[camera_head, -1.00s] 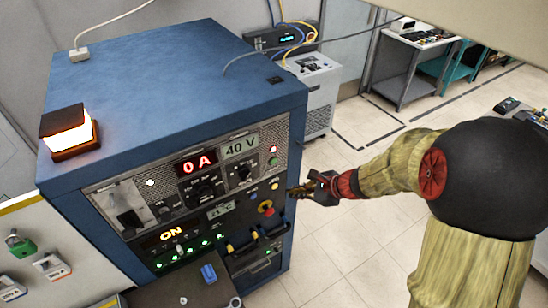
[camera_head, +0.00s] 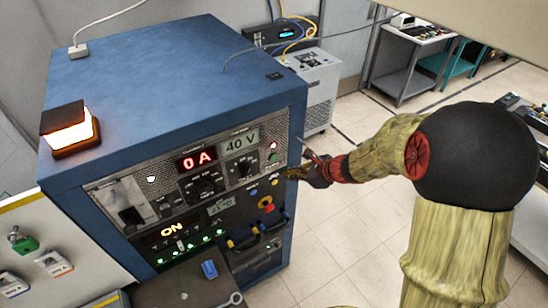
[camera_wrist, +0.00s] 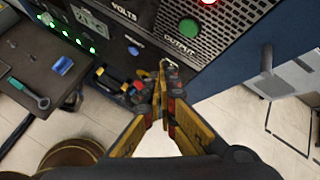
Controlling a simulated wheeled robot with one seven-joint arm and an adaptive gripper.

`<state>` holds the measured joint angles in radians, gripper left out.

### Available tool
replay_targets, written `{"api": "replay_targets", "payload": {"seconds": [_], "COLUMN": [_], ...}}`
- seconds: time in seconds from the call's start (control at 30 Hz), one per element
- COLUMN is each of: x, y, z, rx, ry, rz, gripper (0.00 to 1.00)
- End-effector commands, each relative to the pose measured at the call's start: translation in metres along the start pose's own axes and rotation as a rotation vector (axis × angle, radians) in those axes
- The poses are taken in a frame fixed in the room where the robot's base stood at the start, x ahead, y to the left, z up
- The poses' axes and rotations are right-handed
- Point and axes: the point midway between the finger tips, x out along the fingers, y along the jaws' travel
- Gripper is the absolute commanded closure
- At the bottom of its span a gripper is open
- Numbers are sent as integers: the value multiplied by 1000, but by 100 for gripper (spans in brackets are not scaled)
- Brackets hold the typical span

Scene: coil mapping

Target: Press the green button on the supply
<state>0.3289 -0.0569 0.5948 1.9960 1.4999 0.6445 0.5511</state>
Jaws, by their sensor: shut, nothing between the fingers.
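The supply is a large blue cabinet (camera_head: 150,75) with a front panel of displays, knobs and buttons. The green button (camera_head: 273,157) is at the panel's right side, just below a red one. In the wrist view the green button (camera_wrist: 187,28) is large and unobstructed above the label "OUTPUT". My gripper (camera_head: 293,173) is shut and empty, to the right of and slightly below the green button. In the wrist view its fingertips (camera_wrist: 163,66) are together just below the "OUTPUT" label. The tips appear apart from the button; their exact distance from the panel is hard to tell.
The red button (camera_wrist: 208,2) is close above the green one. A blue object (camera_head: 209,269) lies on a dark surface in front.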

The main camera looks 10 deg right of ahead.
Motion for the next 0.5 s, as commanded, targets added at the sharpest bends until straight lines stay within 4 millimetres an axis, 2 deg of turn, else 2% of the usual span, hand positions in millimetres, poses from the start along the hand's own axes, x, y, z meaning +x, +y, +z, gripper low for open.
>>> {"api": "replay_targets", "payload": {"seconds": [0.23,0.5], "x": [23,35], "y": [-16,-26], "z": [16,26], "rx": [0,0], "ry": [0,0], "rz": [0,0], "gripper": [100,100]}}
